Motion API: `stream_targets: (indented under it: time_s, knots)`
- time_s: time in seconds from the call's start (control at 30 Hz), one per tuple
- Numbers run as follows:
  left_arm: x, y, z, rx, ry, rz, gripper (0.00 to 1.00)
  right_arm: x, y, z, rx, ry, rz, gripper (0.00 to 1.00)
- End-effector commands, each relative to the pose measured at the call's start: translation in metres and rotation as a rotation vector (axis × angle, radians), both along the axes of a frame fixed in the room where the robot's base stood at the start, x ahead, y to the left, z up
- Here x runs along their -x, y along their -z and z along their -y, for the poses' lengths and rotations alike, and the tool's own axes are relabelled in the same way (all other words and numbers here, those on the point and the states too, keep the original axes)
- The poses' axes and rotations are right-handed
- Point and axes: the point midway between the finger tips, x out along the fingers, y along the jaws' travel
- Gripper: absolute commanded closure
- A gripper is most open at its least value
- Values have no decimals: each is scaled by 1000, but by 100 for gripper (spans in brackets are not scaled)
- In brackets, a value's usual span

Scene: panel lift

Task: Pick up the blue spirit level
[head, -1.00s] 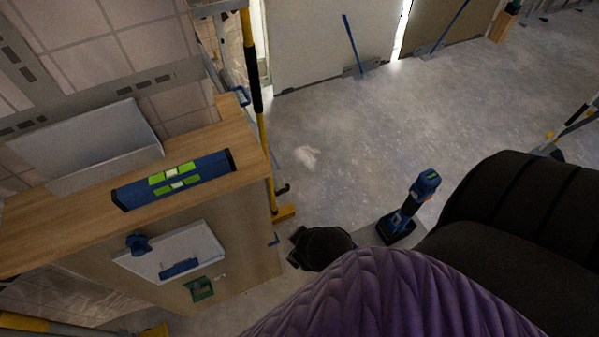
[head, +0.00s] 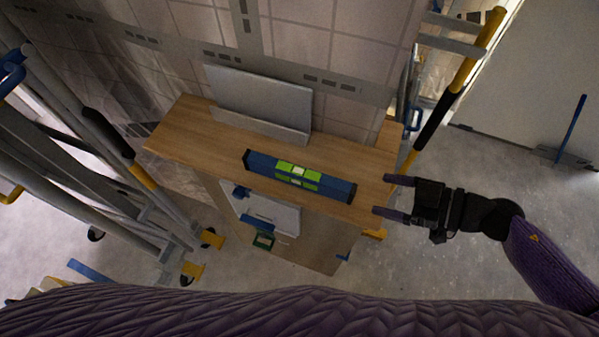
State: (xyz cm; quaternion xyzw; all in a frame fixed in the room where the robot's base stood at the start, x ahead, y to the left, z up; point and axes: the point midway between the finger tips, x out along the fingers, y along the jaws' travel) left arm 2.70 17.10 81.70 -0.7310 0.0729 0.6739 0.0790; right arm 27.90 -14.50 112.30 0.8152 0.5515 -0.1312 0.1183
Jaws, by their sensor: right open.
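The blue spirit level (head: 330,186) with bright green vial windows lies on the wooden top (head: 180,133) of a stand, near its front edge. It runs slightly down to the right. My right gripper (head: 379,195) is open, with its two fingers pointing left. In the picture it is just beyond the level's right end, and nothing is between the fingers. I cannot tell its exact height above the wooden top. My left gripper is not in view.
A grey metal angled piece (head: 258,100) stands behind the level. Below the top, a white panel (head: 283,218) with blue fittings is on the stand's front. Metal frames (head: 75,130) stand at left, and a yellow-black pole (head: 455,85) at right. Concrete floor is open at right.

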Motion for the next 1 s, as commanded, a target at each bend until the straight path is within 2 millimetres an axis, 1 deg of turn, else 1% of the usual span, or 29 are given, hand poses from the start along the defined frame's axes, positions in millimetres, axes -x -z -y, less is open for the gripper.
stream_targets:
  time_s: [0.03, 0.07, 0.2, 0.3, 0.47, 0.53, 0.63, 0.8, 0.83, 0.87, 0.9, 0.97, 1.0]
  knots:
    - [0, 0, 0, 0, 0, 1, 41, 4, 4, 3, 17, -31, -33, 21]
    - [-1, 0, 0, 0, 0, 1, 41, 6, 7, 1, 21, -46, -48, 21]
    - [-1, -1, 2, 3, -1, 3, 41, 0, 18, -23, 22, -59, -62, 21]
    - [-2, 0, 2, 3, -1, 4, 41, -4, 23, -35, 22, -59, -61, 21]
    - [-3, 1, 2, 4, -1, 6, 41, -20, 32, -63, 19, -58, -59, 21]
    - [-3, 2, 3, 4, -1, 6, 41, -23, 38, -73, 20, -58, -60, 21]
    - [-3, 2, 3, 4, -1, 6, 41, -26, 41, -80, 23, -57, -60, 21]
    - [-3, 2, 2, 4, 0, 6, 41, -26, 41, -81, 23, -57, -60, 21]
    - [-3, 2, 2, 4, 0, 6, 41, -26, 41, -81, 23, -57, -60, 23]
    - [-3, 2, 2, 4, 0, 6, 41, -26, 41, -81, 23, -57, -60, 29]
    - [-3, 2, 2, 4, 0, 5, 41, -26, 41, -81, 23, -57, -60, 38]
    - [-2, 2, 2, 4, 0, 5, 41, -26, 41, -81, 23, -57, -60, 50]
    - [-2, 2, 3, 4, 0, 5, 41, -26, 41, -81, 22, -57, -59, 59]
